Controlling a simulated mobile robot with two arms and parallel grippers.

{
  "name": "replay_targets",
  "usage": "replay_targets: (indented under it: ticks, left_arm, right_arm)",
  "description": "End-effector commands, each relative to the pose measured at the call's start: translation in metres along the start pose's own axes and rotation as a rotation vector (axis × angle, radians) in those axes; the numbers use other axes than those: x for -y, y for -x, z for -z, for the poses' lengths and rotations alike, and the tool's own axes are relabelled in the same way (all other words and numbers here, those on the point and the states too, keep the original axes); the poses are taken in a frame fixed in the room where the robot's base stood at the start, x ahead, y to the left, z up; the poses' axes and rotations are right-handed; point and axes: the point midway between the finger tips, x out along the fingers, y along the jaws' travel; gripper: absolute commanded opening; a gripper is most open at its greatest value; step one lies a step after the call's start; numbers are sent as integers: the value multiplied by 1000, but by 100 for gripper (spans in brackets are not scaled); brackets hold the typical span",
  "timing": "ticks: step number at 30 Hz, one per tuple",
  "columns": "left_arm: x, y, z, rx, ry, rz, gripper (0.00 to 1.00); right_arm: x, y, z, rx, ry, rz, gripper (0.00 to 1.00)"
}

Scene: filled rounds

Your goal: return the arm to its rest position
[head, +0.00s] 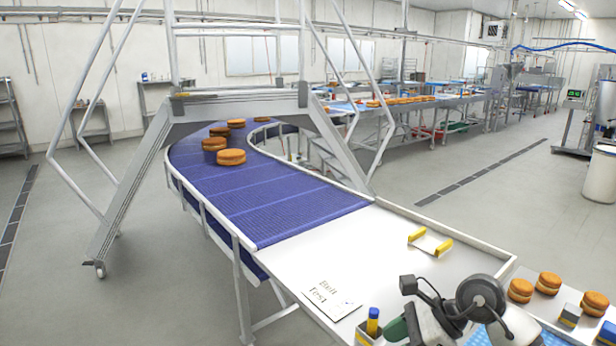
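One of my arms, which I take for the right (480,300), comes in at the bottom right, over the near end of the white table (290,262). Its grey joints and a small dark box with a cable show there. The wrist end points down toward the lower edge, and its fingers cannot be made out. A dark green rounded thing (396,330) shows beside it; I cannot tell whether it is held. My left arm and gripper are not in view.
A blue curved belt (265,200) carries several filled rounds (231,157) under a step bridge (235,106). A "Belt Test" card (331,299), a yellow-ended holder (430,242) and a blue-yellow marker (373,320) are on the white table. More rounds (548,282) stand at the right.

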Motion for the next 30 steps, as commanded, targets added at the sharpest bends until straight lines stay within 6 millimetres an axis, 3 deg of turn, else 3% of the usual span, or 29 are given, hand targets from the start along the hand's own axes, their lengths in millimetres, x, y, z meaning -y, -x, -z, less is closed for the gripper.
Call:
replay_targets:
  ticks: [10,15,17,20,23,26,30]
  left_arm:
    - [-1,0,-7,12,0,-1,89]
    - [-1,0,-8,15,0,-1,89]
    - [-1,0,-8,15,0,-1,89]
    - [-1,0,-8,14,0,-1,89]
    - [-1,0,-8,14,0,-1,89]
    - [-1,0,-8,13,0,-1,89]
    - [-1,0,-6,11,0,-1,89]
  right_arm:
    - [-32,-22,-63,524,-203,-38,51]
    - [-43,-4,-97,980,-519,-76,51]
    - [-41,9,-100,1153,-677,-88,51]
    - [-32,29,-89,1417,-973,-97,51]
    - [-23,43,-58,1646,-1305,-91,51]
    - [-20,45,-13,1834,-1667,-60,51]
    - [-38,26,62,2006,-2222,43,51]
